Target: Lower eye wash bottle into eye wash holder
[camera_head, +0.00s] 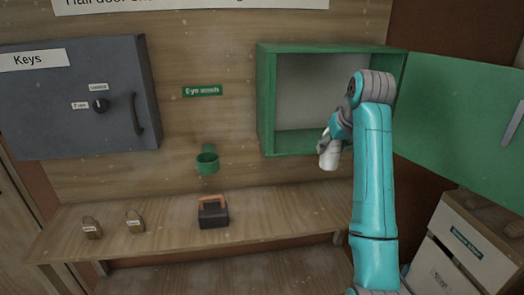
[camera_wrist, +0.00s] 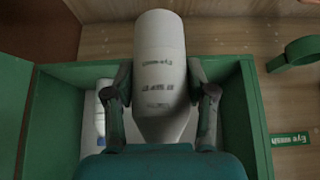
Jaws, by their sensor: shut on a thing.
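The eye wash bottle (camera_wrist: 160,60) is white with printed text. In the wrist view it sits between the two fingers of my gripper (camera_wrist: 162,98), which is shut on it. In the head view the bottle (camera_head: 328,154) shows small at the end of my arm, in front of the lower part of the open green cabinet. The eye wash holder (camera_head: 207,160) is a green ring on the wooden wall, left of my gripper and below the "Eye wash" sign (camera_head: 202,91). The holder also shows at the right of the wrist view (camera_wrist: 300,53). The bottle is apart from it.
The green cabinet (camera_head: 266,100) has its door (camera_head: 460,110) swung open to the right. A grey key box (camera_head: 75,100) hangs at left. The bench (camera_head: 270,215) bears two padlocks (camera_head: 91,228) (camera_head: 135,221) and a dark box with an orange handle (camera_head: 212,212). A drawer unit (camera_head: 465,250) stands right.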

